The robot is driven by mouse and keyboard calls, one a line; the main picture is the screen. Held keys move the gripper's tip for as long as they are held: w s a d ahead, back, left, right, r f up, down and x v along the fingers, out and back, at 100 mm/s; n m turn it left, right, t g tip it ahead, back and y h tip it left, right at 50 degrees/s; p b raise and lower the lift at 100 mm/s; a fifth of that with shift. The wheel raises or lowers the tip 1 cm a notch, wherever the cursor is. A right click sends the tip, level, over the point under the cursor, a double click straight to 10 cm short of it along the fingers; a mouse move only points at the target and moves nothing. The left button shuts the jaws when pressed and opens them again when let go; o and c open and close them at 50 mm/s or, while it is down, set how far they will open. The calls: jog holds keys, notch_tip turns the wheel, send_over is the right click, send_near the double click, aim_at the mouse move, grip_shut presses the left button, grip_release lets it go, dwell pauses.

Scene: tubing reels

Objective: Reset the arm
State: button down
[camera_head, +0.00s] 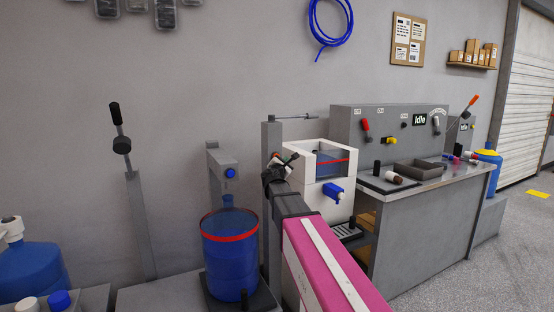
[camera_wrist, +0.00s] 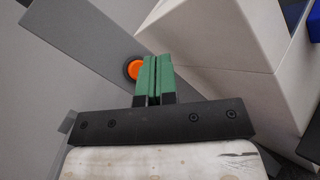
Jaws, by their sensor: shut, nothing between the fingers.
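My arm reaches forward in the head view, with its pink and white link in the foreground. My gripper (camera_head: 290,157) is at the end of it, in front of the grey post and just left of the white dispenser box. In the wrist view my gripper (camera_wrist: 153,62) shows two green fingers pressed together with nothing between them. An orange round knob (camera_wrist: 133,69) on a grey bar shows just behind the fingertips; I cannot tell whether they touch it.
The white box (camera_head: 338,196) with a blue tap stands close right of my gripper. A blue drum (camera_head: 229,262) with a red band stands left of the arm. A grey workbench (camera_head: 430,235) with levers and a tray is at right. A lever post (camera_head: 140,220) stands at left.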

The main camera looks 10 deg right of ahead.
jog(key=s+d+f+m+g, duration=0.3)
jog(key=s+f+m+g, duration=0.3)
jog(key=f, duration=0.6)
jog(key=s+d+f+m+g, duration=0.35)
jog(key=s+f+m, duration=0.4)
jog(key=f, duration=0.35)
jog(key=s+a+f+m+g+y, duration=0.3)
jog(key=s+f+m+g+y, duration=0.1)
jog(key=s+f, duration=0.5)
jog(key=s+a+f+m+g+y, duration=0.3)
jog(key=s+f, duration=0.6)
jog(key=s, duration=0.3)
jog(key=m+g+y, duration=0.1)
jog(key=m, duration=0.1)
jog(key=shift+s+a+m+y, duration=0.3)
jog(key=shift+s+m+y, duration=0.05)
jog(key=shift+s+y, duration=0.05)
